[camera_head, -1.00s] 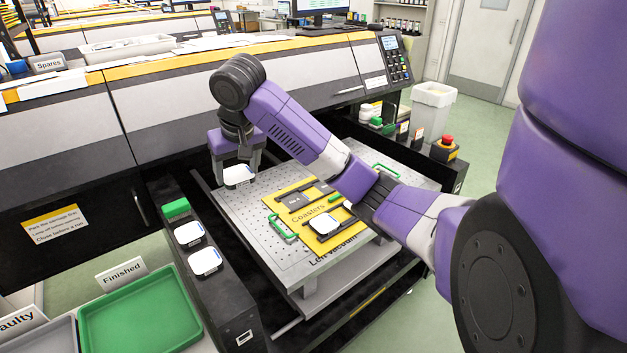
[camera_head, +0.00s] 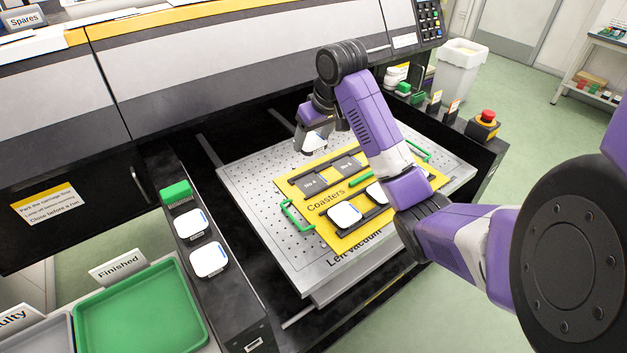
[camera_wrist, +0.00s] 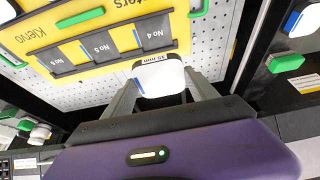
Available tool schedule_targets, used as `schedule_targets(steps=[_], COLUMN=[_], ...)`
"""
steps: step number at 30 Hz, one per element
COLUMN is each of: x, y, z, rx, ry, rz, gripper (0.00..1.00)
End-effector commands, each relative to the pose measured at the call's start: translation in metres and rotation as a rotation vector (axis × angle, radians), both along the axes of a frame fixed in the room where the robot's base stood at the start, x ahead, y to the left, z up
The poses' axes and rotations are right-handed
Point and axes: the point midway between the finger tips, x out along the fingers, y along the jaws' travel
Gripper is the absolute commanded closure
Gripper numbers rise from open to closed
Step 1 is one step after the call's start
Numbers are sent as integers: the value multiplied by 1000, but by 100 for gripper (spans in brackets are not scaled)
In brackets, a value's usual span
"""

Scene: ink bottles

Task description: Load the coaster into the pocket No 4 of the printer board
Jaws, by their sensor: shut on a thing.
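My gripper (camera_head: 313,133) is shut on a white, rounded-square coaster (camera_head: 314,146), held tilted above the metal plate at the back edge of the yellow printer board (camera_head: 325,237). In the wrist view the coaster (camera_wrist: 160,76) sits between both fingers, with a blue mark on its left edge and small print on its far edge. The dark pocket No 4 (camera_wrist: 152,34) lies just beyond it, its near part hidden by the coaster. Pocket No 4 (camera_head: 309,184) looks empty in the head view. Two white coasters (camera_head: 344,213) (camera_head: 377,192) sit in the board's front row.
Two more coasters (camera_head: 190,223) (camera_head: 208,259) lie on the dark ledge at left, near a green brush (camera_head: 176,192). Green handles (camera_head: 297,216) stand up at the board's sides. The printer body (camera_head: 240,60) rises behind. A green tray (camera_head: 140,312) is front left.

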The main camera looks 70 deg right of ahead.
Motion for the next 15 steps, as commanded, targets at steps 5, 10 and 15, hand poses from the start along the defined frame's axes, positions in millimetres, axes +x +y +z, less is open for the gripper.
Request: schedule_targets(steps=[5, 10, 15], x=[-2, -1, 0], y=[-1, -1, -1], z=[-43, -78, -94], rx=[3, 0, -1], ry=[2, 1, 0], rz=[-5, -4, -3], gripper=[81, 81, 81])
